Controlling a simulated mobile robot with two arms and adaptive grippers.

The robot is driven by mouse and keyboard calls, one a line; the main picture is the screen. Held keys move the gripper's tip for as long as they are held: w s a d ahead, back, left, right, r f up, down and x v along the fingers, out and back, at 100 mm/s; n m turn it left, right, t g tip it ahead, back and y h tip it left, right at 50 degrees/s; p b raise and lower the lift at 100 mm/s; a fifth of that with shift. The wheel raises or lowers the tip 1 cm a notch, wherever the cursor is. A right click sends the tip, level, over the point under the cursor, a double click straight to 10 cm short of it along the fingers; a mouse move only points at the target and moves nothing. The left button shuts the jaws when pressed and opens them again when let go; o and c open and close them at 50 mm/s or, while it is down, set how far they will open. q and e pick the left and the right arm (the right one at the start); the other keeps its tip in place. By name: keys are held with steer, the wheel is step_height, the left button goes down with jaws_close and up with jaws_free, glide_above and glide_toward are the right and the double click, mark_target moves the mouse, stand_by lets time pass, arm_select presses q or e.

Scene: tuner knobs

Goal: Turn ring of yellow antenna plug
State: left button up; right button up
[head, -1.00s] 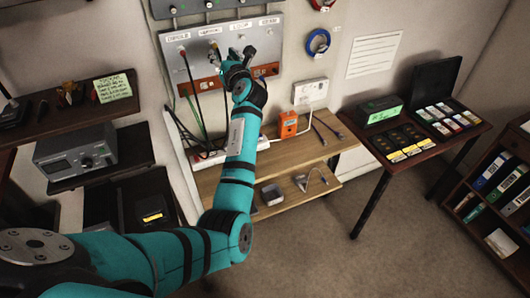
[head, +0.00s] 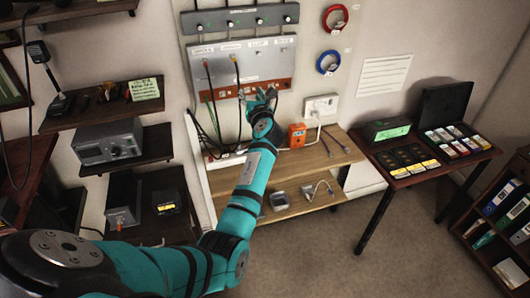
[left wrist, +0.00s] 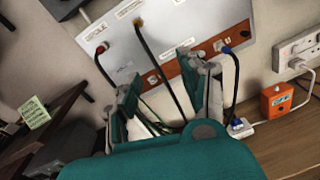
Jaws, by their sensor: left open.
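The yellow antenna plug (head: 235,58) sits in the grey wall panel (head: 266,62), with a black cable hanging down from it. It also shows near the top of the left wrist view (left wrist: 139,22). My left gripper (head: 258,93) is in front of the panel's lower orange strip, below and right of the plug and apart from it. In the left wrist view the two fingers (left wrist: 163,92) are spread and hold nothing. The black cable passes between them in the picture; its depth relative to them is unclear. My right gripper is in neither view.
A red plug (left wrist: 102,46) is left of the yellow one, and a blue plug (left wrist: 225,48) is right of it, near a finger. An orange box (head: 297,135) and white outlet (head: 321,106) are to the right. A wooden bench (head: 330,155) lies below.

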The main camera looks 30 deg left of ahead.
arm_select(q)
steer(key=s+d+f+n+h+b, duration=0.1)
steer(key=d+f+h, duration=0.1)
steer(key=f, duration=0.7)
steer(key=d+f+n+h+b, duration=0.1)
steer(key=d+f+n+h, duration=0.1)
steer(key=f, duration=0.8)
steer(key=shift+s+d+g, duration=0.3)
steer(key=shift+s+d, duration=0.05)
steer(key=shift+d, duration=0.4)
